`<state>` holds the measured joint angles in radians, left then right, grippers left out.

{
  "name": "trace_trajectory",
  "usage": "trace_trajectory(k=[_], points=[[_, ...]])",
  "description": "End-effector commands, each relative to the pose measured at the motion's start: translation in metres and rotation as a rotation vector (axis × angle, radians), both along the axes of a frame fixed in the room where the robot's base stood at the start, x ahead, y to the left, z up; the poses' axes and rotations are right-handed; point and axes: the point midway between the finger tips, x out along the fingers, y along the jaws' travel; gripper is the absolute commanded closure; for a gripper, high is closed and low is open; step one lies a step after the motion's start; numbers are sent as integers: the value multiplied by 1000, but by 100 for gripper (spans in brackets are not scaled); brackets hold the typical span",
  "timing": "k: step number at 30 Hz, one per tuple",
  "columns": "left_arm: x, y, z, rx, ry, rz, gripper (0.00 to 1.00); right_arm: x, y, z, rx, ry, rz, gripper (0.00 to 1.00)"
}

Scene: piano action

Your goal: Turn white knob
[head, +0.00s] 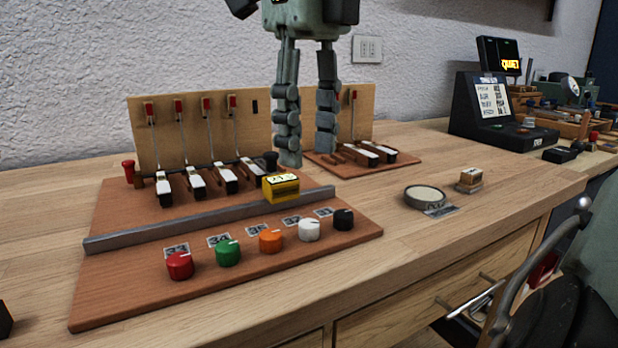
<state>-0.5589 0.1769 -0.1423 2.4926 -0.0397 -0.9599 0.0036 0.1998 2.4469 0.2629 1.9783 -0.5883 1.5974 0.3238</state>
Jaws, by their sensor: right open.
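The white knob (309,230) stands upright on the front strip of a brown wooden board (150,288). It is in a row between the orange knob (271,240) and the black knob (343,219). Its marker line is too small to read surely. My right gripper (307,155) hangs down from the top of the head view with its fingers apart and empty. Its fingertips show behind and above the white knob, near the board's far right part, and are apart from the knob. My left gripper is out of view.
A green knob (228,253) and red knob (180,265) share the row. A grey rail (205,224) with a yellow block (281,188) runs behind it. Key levers (195,184) stand farther back.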

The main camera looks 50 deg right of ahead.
Motion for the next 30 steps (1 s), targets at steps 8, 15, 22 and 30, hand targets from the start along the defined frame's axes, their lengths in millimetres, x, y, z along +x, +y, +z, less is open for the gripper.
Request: trace_trajectory(k=[8, 15, 22, 30], points=[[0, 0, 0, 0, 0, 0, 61, 0, 0, 25, 0, 0, 1, 57], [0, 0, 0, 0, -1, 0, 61, 0, 0, 26, 0, 1, 1, 57], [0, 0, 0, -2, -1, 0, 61, 0, 0, 25, 0, 1, 1, 57], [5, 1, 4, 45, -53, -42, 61, 11, 0, 17, 43, -34, -1, 57]])
